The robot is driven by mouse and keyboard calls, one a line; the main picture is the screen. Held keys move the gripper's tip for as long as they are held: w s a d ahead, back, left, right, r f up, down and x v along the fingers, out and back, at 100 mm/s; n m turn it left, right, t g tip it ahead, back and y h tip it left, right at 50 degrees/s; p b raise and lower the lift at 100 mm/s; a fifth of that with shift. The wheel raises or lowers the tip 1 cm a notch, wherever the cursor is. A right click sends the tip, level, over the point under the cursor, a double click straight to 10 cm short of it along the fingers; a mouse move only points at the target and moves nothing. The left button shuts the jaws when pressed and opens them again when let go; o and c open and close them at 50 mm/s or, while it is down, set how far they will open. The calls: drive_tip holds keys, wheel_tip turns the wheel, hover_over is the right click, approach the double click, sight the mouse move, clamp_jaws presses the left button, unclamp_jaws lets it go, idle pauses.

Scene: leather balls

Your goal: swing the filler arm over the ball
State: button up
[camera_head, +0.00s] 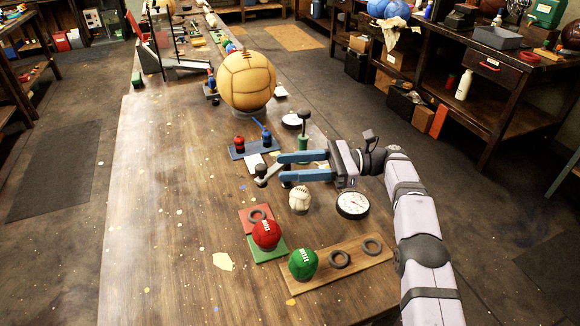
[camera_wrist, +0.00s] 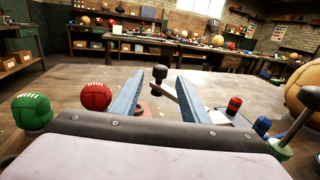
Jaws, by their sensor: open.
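A dark knob on a short post tops a grey lever, which looks like the filler arm (camera_head: 261,171). It stands just beyond my fingertips, left of my gripper in the head view. My gripper (camera_head: 281,167) is open, its two blue fingers pointing left over the table. In the wrist view the filler arm's knob (camera_wrist: 160,72) shows between the open fingertips (camera_wrist: 168,85), and its lever runs down to the right toward the right finger. I cannot tell whether they touch. A small white laced ball (camera_head: 299,199) sits just below my gripper in the head view.
A red ball (camera_head: 266,235) and a green ball (camera_head: 303,264) sit nearer on the table. A gauge (camera_head: 352,204) lies beside my arm. A green-based post with a dark knob (camera_head: 304,128) and a big tan ball (camera_head: 246,82) stand farther back. The table's left is mostly clear.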

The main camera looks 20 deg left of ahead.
drive_tip(key=c, duration=0.5)
drive_tip(key=shift+w+a+r+p, duration=0.1)
drive_tip(key=shift+a+r+p, duration=0.05)
drive_tip(key=shift+r+p, duration=0.15)
drive_tip(key=c, duration=0.5)
drive_tip(key=w+a+r+m+t+p, duration=0.5)
drive_tip(key=r+p, duration=0.5)
drive_tip(key=r, duration=0.3)
drive_tip(key=w+a+t, duration=0.1)
drive_tip(key=w+t, duration=0.1)
drive_tip(key=w, duration=0.1)
drive_tip(key=shift+a, duration=0.15)
drive_tip(key=s+a+f+n+t+h+b, duration=0.1)
drive_tip(key=s+f+n+t+h+b, duration=0.1)
drive_tip(key=f+n+h+b, duration=0.35)
drive_tip(key=s+a+f+n+t+h+b, duration=0.1)
drive_tip(key=a+f+n+t+h+b, duration=0.15)
drive_tip(key=f+n+b, duration=0.6)
drive_tip(key=d+r+n+t+h+b, duration=0.4)
drive_tip(key=r+n+t+b, duration=0.25)
drive_tip(key=n, duration=0.55)
drive_tip(key=s+a+f+n+t+h+p, duration=0.3)
drive_tip(key=s+a+t+p, duration=0.1)
drive_tip(key=s, duration=0.5)
drive_tip(key=s+a+f+n+t+h+p, duration=0.3)
drive_tip(key=s+a+n+t+p, duration=0.1)
drive_tip(key=s, duration=0.5)
drive_tip(key=shift+s+a+f+t+h, duration=0.2)
drive_tip(key=shift+a+f+t+h, duration=0.05)
drive_tip(key=shift+a+t+h, duration=0.15)
